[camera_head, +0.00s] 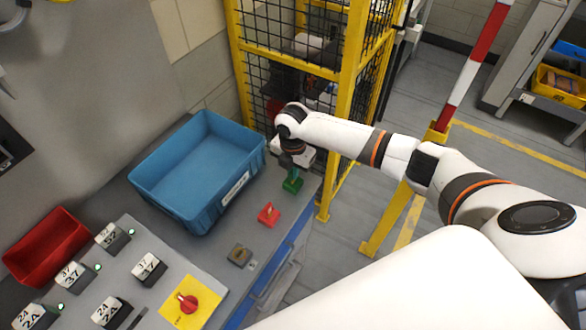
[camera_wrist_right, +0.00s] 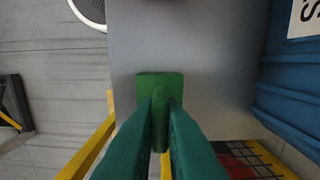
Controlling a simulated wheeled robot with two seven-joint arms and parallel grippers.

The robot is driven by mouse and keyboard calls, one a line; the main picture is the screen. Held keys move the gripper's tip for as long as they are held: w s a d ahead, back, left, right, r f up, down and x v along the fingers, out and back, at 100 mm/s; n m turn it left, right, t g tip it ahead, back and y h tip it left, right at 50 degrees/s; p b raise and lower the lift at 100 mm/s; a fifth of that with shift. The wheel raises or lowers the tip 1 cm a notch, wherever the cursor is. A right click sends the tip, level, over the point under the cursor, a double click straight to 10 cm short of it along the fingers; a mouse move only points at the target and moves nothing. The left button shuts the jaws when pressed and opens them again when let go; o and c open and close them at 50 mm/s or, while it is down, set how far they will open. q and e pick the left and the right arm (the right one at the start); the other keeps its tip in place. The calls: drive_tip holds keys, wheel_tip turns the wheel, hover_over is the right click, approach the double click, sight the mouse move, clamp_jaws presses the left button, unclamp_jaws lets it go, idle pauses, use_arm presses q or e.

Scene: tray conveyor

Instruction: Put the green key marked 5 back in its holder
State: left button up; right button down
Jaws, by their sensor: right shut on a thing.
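My right gripper (camera_head: 294,170) is over the far right end of the grey bench, pointing down. In the right wrist view its teal fingers (camera_wrist_right: 160,140) are shut on a narrow green key (camera_wrist_right: 160,112). A green block-shaped holder (camera_head: 292,185) is directly below the gripper on the bench; it also shows in the wrist view (camera_wrist_right: 146,82), just beyond the fingertips. The key appears lined up over the holder, but I cannot tell whether it is seated in it. The marking 5 is not readable. My left gripper is not in view.
A red holder (camera_head: 268,215) and an olive-brown holder (camera_head: 240,256) stand along the bench's front edge. An empty blue crate (camera_head: 163,203) is to the left. A yellow fence post (camera_head: 345,100) stands close behind my right arm. A yellow plate with a red knob (camera_head: 188,302) is nearer.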

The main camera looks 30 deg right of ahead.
drive_tip(key=shift+f+b, duration=0.35)
drive_tip(key=shift+f, duration=0.35)
drive_tip(key=c, duration=1.5)
unclamp_jaws()
drive_tip(key=shift+o, duration=0.2)
wheel_tip(320, 180, up, 11)
drive_tip(key=shift+f+b, duration=0.15)
drive_tip(key=shift+b, duration=1.05)
drive_tip(key=shift+r, duration=0.75)
drive_tip(key=shift+s+f, duration=0.1)
drive_tip(key=shift+f, duration=0.05)
